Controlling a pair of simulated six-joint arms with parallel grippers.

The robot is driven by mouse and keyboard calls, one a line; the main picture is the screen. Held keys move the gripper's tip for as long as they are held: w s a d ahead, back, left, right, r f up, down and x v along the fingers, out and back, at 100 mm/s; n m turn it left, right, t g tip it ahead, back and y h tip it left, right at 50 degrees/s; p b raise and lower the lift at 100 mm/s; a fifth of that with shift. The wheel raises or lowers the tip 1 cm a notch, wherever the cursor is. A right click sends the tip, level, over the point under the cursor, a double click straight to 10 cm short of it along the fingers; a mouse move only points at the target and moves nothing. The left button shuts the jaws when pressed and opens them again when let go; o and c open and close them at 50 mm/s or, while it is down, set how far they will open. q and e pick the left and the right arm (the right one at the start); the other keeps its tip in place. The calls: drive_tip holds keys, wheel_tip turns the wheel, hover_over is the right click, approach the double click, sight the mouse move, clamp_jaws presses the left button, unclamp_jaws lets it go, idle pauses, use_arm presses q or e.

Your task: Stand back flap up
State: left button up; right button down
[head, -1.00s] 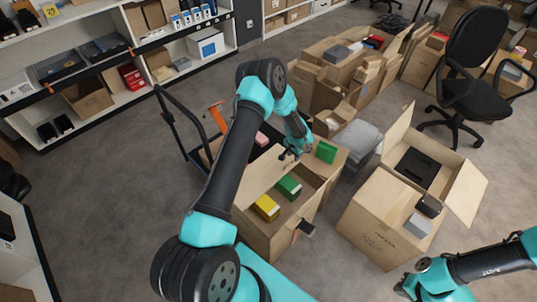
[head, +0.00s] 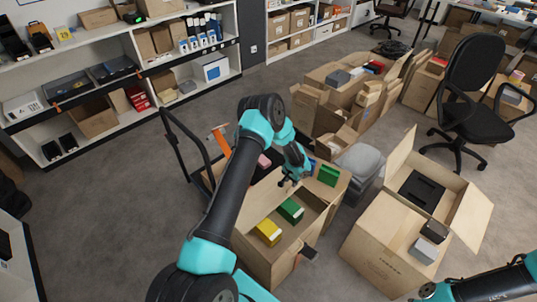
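The open carton (head: 270,262) stands in the middle of the head view. A yellow box (head: 268,232) and a green box (head: 291,210) are inside it. A pale flap (head: 258,204) rises along its left and back side. Another flap (head: 334,188) spreads out at the far right, with a second green box (head: 328,175) by it. My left gripper (head: 286,184) points down at the carton's far edge, beside the top of the pale flap. Its fingers are too small and dark to tell open from shut.
A second open carton (head: 375,252) stands to the right with a black item (head: 421,190) inside. A cart with a dark handle frame (head: 188,140) is behind left. A grey bin (head: 360,165) and more cartons stand behind. Grey floor (head: 110,220) is clear at left.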

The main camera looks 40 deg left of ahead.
use_arm(q)
drive_tip(key=shift+f, duration=1.4)
drive_tip(key=shift+f, duration=0.1)
drive_tip(key=shift+f, duration=0.7)
drive_tip(key=c, duration=0.6)
